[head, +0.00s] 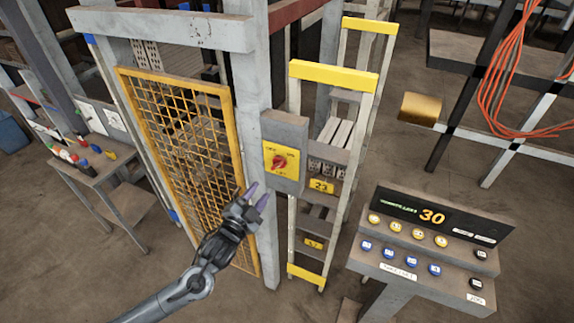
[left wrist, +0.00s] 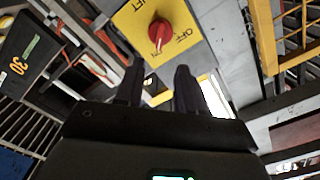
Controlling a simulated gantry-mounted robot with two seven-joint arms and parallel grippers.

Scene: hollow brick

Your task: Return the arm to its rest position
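My left arm (head: 165,300) reaches in from the bottom left of the head view. Its gripper (head: 257,196) is open and empty, with a gap between the two fingers. It is in front of the yellow mesh gate's right edge, below and left of the grey switch box (head: 286,126). The box carries a red rotary knob (head: 279,161) on a yellow plate. In the left wrist view the knob (left wrist: 159,30) shows beyond the fingertips (left wrist: 157,75), apart from them, with an "OFF" label beside it. My right gripper is not in view.
The yellow mesh gate (head: 185,145) stands left of the post. A yellow-topped rack (head: 333,75) stands right of the box. A control console (head: 430,245) showing "30" is at the lower right. A side table (head: 88,165) is at the left. Open floor lies at the lower left.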

